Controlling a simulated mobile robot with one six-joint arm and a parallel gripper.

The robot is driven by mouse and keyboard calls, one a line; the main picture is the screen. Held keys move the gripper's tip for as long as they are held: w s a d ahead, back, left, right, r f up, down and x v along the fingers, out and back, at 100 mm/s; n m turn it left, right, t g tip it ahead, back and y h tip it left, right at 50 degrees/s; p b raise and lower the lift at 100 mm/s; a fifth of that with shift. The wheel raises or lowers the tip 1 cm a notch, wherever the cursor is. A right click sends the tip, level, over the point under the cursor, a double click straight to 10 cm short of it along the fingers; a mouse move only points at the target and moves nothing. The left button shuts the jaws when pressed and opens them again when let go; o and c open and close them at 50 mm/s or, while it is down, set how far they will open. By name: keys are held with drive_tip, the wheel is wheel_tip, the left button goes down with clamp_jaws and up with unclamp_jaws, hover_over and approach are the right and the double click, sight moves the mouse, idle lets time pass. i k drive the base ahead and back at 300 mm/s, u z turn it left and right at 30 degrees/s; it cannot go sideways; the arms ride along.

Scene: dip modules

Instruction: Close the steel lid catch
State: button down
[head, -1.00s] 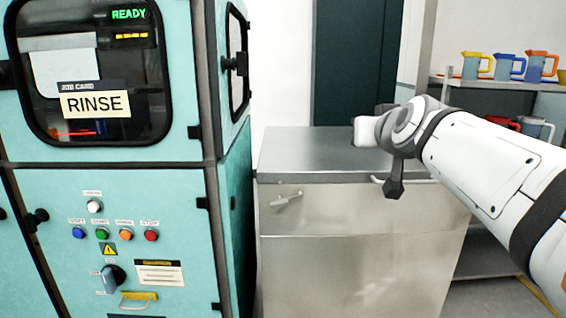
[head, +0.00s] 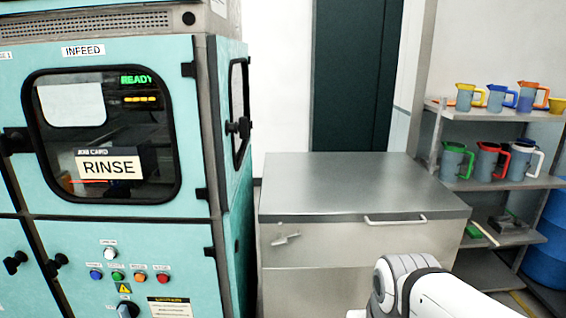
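The steel cabinet (head: 300,238) stands in the middle of the head view, with a flat steel lid (head: 350,185) lying level on top. A small steel lid catch (head: 286,238) is on its front face at the left, just below the lid's edge, and it sits slanted. A bar handle (head: 395,221) is on the lid's front edge at the right. My white arm reaches in at the bottom right, in front of the cabinet's lower right part. My gripper is below the picture's lower edge, so its fingers are hidden.
A teal machine (head: 120,190) with a RINSE job card (head: 110,167) stands close on the left. At the right, shelves (head: 500,182) hold several coloured jugs, with a blue drum (head: 555,235) beside them. The lid's top is clear.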

sight(281, 242)
drive_tip(key=u, duration=0.1)
drive_tip(key=k, duration=0.9)
drive_tip(key=z, duration=0.55)
drive_tip(key=i, duration=1.35)
